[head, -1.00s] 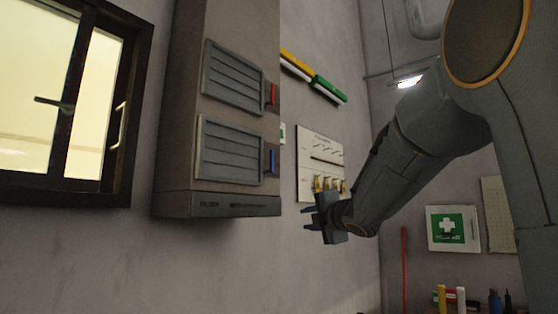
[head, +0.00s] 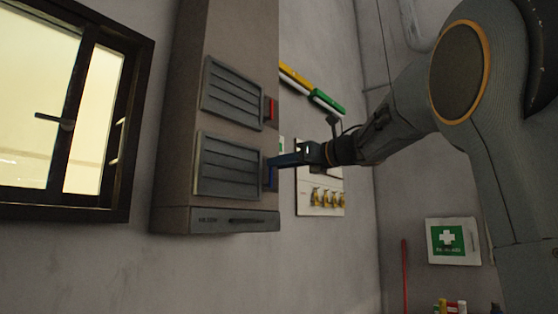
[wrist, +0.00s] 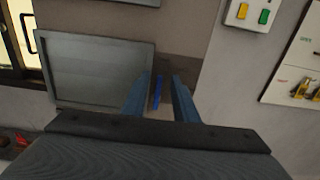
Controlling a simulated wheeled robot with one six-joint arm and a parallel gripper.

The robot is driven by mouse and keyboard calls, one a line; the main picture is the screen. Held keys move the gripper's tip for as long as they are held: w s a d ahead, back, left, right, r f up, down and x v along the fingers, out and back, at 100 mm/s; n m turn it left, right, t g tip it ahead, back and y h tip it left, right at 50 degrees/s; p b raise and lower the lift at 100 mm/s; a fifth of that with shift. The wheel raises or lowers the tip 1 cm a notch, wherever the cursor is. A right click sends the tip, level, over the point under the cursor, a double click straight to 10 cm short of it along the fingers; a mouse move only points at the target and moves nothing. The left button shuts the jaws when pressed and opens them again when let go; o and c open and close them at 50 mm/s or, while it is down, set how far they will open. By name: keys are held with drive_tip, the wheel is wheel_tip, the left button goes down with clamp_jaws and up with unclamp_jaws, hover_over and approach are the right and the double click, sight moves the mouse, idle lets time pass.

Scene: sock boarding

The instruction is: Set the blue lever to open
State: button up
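The blue lever (head: 271,180) is on the right side of the grey-brown cabinet, beside the lower louvred panel (head: 228,168). In the head view it is partly hidden by my gripper (head: 275,161), which has its fingertips right at it. In the wrist view the blue lever (wrist: 157,92) shows as a thin blue strip between the two fingers of my gripper (wrist: 160,85). The fingers are apart, with a gap on each side of the lever, wider on the right. I cannot tell how far the fingers reach past it.
A red lever (head: 270,109) sits above, beside the upper louvred panel (head: 233,93). A window (head: 95,110) is on the left wall. A white board with yellow padlocks (head: 322,200) hangs behind my gripper. A first-aid sign (head: 452,241) is at the right.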

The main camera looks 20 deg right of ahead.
drive_tip(key=shift+w+a, duration=0.4)
drive_tip(key=shift+w, duration=0.15)
clamp_jaws()
